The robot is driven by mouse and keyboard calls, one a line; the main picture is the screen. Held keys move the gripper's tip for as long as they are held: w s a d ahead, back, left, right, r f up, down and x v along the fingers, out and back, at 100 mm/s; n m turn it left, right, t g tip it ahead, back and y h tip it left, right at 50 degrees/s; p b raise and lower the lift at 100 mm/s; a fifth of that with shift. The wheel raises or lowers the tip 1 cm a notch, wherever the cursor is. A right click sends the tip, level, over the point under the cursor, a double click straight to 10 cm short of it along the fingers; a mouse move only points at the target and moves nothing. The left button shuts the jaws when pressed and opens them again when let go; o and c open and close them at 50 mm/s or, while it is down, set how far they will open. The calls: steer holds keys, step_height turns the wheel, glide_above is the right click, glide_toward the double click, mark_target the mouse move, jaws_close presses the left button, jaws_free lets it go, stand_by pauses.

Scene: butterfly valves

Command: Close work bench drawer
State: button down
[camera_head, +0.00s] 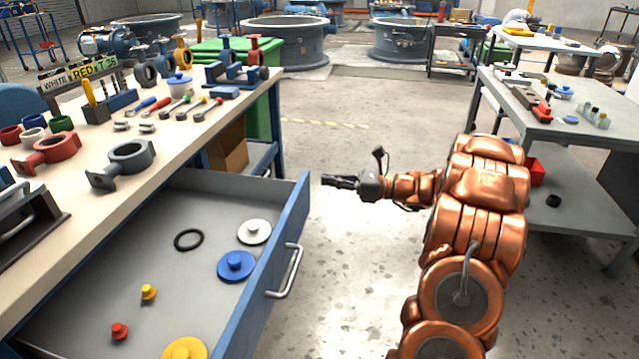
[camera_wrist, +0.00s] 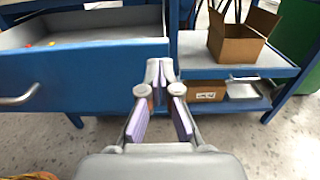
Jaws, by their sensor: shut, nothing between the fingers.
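The work bench (camera_head: 215,120) stands on the left in the head view. Its blue-fronted drawer (camera_head: 262,262) is pulled well out, with a silver bar handle (camera_head: 287,272) on the front. Inside lie a black ring, a white disc, blue and yellow discs, and small red and yellow knobs. My gripper (camera_head: 326,180) is shut and empty, just right of the drawer front's far end, apart from it in the head view. In the wrist view the gripper (camera_wrist: 158,70) points toward the drawer front's right end (camera_wrist: 90,78). Whether the fingertips touch it cannot be told.
The bench top holds valve parts and several tools. Its lower shelf bears an open cardboard box (camera_wrist: 238,38). A grey table (camera_head: 560,125) with parts stands on the right. Clear floor (camera_head: 335,130) lies between bench and table.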

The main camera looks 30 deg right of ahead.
mark_target(309, 177)
steer(key=shift+b+x, duration=0.35)
steer(key=shift+x, duration=1.15)
